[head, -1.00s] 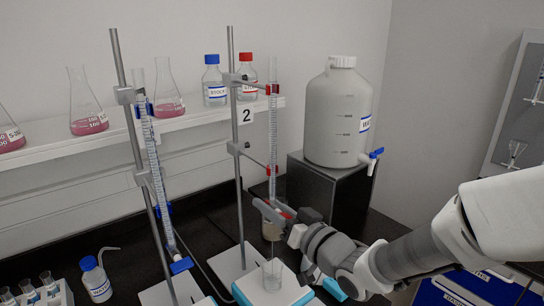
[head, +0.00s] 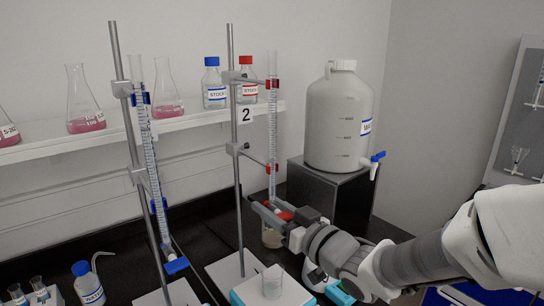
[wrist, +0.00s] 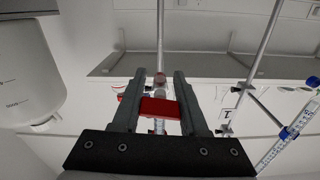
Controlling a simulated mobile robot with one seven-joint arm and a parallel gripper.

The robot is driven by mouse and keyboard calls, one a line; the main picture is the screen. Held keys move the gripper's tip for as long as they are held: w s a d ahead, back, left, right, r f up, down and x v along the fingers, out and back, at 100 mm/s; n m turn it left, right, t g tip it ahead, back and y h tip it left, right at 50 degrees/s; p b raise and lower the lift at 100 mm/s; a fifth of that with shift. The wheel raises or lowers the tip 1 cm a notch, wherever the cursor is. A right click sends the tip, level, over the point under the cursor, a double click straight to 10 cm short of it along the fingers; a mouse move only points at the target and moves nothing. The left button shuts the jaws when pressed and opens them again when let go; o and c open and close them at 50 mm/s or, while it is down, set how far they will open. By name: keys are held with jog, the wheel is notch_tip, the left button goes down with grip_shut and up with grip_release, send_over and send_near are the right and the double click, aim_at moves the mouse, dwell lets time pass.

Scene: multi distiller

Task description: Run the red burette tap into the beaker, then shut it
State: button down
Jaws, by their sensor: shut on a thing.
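The red-marked burette (head: 272,140) stands upright in the stand beside the number 2 card. My gripper (head: 268,211) is at its lower end, with its fingers on either side of the red tap (head: 286,215). In the wrist view the red tap handle (wrist: 160,108) lies crosswise between the two fingertips, and my gripper (wrist: 160,100) is shut on it. The clear beaker (head: 272,284) stands on a white-and-blue plate below the tap. It looks mostly empty; its liquid level is hard to tell. The burette tip is hidden behind my gripper.
A blue-tapped burette (head: 152,160) leans in view on the left. A large white carboy (head: 338,120) stands on a black box (head: 330,195) at the back right. Flasks and bottles line the shelf (head: 190,117).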

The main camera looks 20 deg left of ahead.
jog(key=shift+f+n+b, duration=0.3)
jog(key=shift+n+b, duration=0.2)
jog(key=shift+b, duration=0.25)
jog(key=shift+r+n, duration=0.2)
jog(key=shift+n, duration=0.2)
jog(key=shift+c, duration=1.8)
grip_release()
jog(key=shift+r, duration=0.1)
jog(key=shift+d, duration=0.15)
